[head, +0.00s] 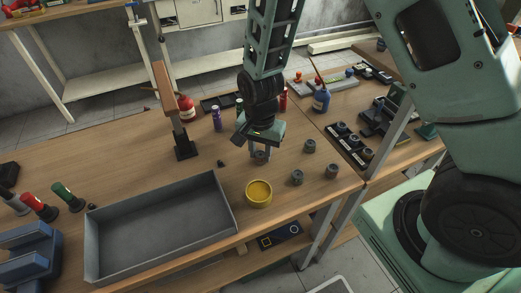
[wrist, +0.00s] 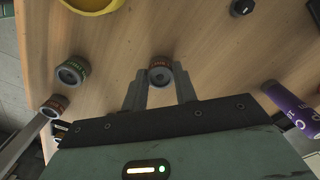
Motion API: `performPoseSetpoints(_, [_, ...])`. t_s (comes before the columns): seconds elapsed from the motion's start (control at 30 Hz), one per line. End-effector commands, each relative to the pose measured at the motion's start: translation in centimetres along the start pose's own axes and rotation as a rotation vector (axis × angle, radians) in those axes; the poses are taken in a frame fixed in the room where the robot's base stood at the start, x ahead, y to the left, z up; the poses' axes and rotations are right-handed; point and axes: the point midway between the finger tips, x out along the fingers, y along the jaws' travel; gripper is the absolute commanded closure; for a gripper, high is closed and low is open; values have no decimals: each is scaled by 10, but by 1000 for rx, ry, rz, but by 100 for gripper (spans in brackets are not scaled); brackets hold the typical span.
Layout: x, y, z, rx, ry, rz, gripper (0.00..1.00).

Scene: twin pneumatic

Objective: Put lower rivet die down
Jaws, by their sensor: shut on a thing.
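My gripper (head: 261,150) points down over the middle of the wooden table. Its two fingers (wrist: 160,88) are shut on a small grey cylindrical die with a dark reddish band, which I take as the lower rivet die (wrist: 160,71). The die also shows below the fingers in the head view (head: 261,158). It is at or just above the table top; I cannot tell whether it touches. Similar grey dies stand on the table to the right: one nearer the front (head: 297,177), one farther back (head: 309,146) and one near the right edge (head: 334,170).
A yellow bowl (head: 258,194) stands in front of my gripper, with a large grey tray (head: 160,258) to its left. A purple bottle (head: 217,120) and a red bottle (head: 186,108) stand behind. A black post base (head: 185,148) is left. Bare wood surrounds the dies.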

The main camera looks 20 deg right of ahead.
Motion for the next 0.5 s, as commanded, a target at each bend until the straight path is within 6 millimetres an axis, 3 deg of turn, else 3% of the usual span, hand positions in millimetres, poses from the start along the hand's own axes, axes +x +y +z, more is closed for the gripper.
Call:
performPoseSetpoints(0.13, [4,0,0,0,0,0,99])
performPoseSetpoints(0.17, [3,0,0,0,0,0,66])
performPoseSetpoints(0.23, [3,0,0,0,0,0,50])
performPoseSetpoints(0.5, [2,0,0,0,0,0,50])
